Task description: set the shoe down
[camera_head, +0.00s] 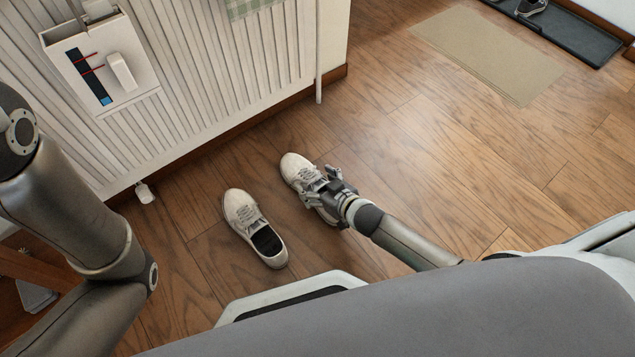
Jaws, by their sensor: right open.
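Two pale lace-up shoes are on the wooden floor below the white slatted panel. The left shoe (252,226) stands upright and free, its dark insole showing. The right shoe (297,168) lies beside it, toe toward the panel; its heel part is hidden under my right gripper. My right gripper (318,186) is open, with its fingers around or just over the middle of this shoe; I cannot tell whether they touch it. My left arm comes in at the left edge, and its gripper is out of view.
The white slatted panel (225,75) and its dark baseboard border the floor behind the shoes. A white box (100,65) hangs on the panel. A beige mat (487,52) and a black tray (570,30) lie at the upper right. The floor right of the shoes is clear.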

